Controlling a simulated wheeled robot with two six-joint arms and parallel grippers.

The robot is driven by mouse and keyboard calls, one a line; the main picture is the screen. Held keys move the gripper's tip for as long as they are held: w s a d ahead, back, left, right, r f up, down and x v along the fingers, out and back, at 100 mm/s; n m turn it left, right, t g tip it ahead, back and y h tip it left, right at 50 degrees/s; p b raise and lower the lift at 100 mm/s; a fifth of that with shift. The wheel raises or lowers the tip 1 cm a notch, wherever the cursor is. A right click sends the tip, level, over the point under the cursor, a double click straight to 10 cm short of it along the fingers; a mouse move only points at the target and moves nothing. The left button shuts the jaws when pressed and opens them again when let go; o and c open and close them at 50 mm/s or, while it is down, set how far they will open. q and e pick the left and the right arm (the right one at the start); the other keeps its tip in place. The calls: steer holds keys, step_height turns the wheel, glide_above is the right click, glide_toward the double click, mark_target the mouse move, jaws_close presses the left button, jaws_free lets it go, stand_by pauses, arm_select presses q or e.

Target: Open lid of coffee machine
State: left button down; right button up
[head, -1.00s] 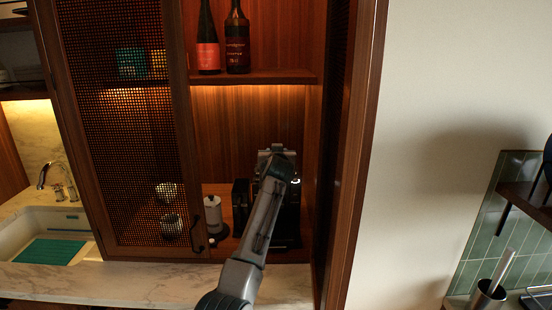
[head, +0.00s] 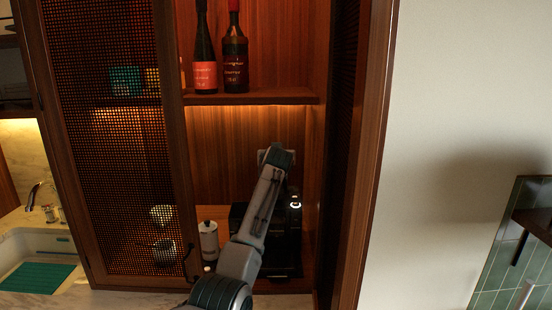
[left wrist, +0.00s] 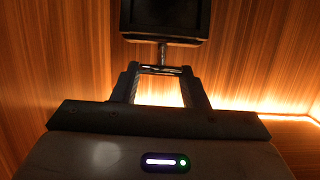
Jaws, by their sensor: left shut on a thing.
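The black coffee machine (head: 286,240) stands in the open cabinet bay, with a small white ring light at its upper right. My left arm crosses in front and hides much of it. My left gripper (head: 272,156) is above the machine, its fingers mostly hidden behind my wrist. In the left wrist view, the gripper (left wrist: 160,70) is shut at a thin stem below a dark rectangular panel (left wrist: 165,22). This panel looks like the machine's lid, raised; its hinge is not visible. My right gripper is not in view.
A mesh cabinet door (head: 120,150) stands left of the bay, and a wood side panel (head: 350,180) bounds it on the right. A shelf (head: 250,98) with two bottles (head: 235,60) is above. A white canister (head: 208,240) stands left of the machine.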

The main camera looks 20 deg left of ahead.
arm_select(q)
steer(key=shift+r, duration=0.3)
steer(key=c, duration=0.8)
jaws_free()
steer(key=shift+c, duration=0.2)
steer(key=shift+f, duration=0.2)
steer(key=b+v, duration=0.4)
steer(key=v, duration=0.7)
